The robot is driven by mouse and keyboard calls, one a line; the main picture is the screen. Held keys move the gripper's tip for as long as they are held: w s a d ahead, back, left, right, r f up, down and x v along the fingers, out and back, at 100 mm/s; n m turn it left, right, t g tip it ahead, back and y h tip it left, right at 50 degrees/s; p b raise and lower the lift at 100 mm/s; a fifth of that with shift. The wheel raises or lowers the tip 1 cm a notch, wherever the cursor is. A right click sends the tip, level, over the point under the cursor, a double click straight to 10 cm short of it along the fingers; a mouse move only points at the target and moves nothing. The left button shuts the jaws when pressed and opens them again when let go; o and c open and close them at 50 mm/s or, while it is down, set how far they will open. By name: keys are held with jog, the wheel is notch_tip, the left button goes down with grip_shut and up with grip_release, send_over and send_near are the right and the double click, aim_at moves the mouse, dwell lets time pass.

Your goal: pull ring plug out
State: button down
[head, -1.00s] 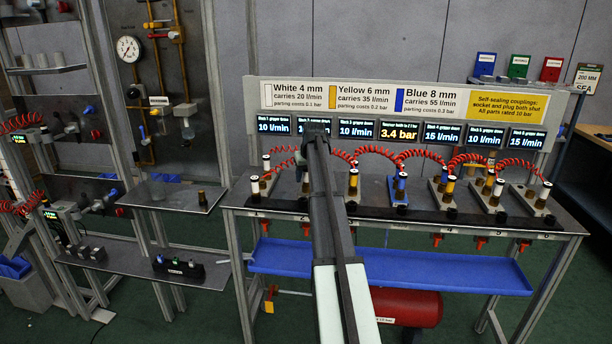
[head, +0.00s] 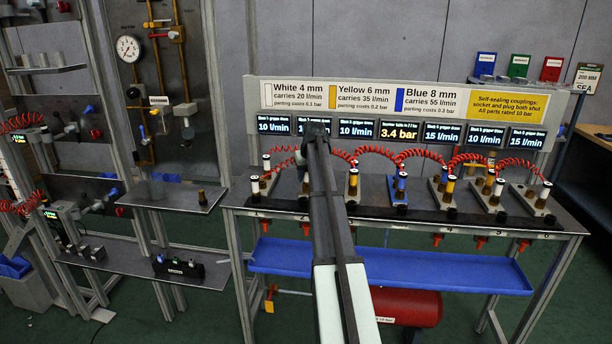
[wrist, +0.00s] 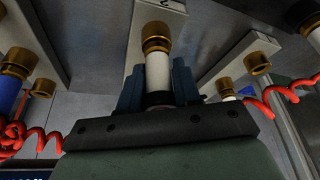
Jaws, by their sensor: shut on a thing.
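In the wrist view my gripper (wrist: 158,85) is shut on a white plug (wrist: 158,70), one blue-black finger on each side. A brass ring collar (wrist: 155,37) sits at the plug's far end, against a pale block (wrist: 148,13). A dark band shows on the plug near the gripper body. The plug and collar look in line, with no clear gap between them. In the head view the dark arm covers this station, and the gripper tips are hidden.
Neighbouring couplings stand close on both sides, a blue-banded one (head: 401,188) and a white-topped one (head: 353,184) among them. Red coiled hoses (head: 378,151) loop behind them, below the displays (head: 399,131). A blue tray (head: 430,271) hangs under the bench.

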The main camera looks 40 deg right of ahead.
jog(key=shift+r, duration=0.85)
dwell(1.1)
jog(key=shift+r, duration=0.85)
jog(key=shift+r, duration=0.15)
jog(key=shift+r, duration=1.9)
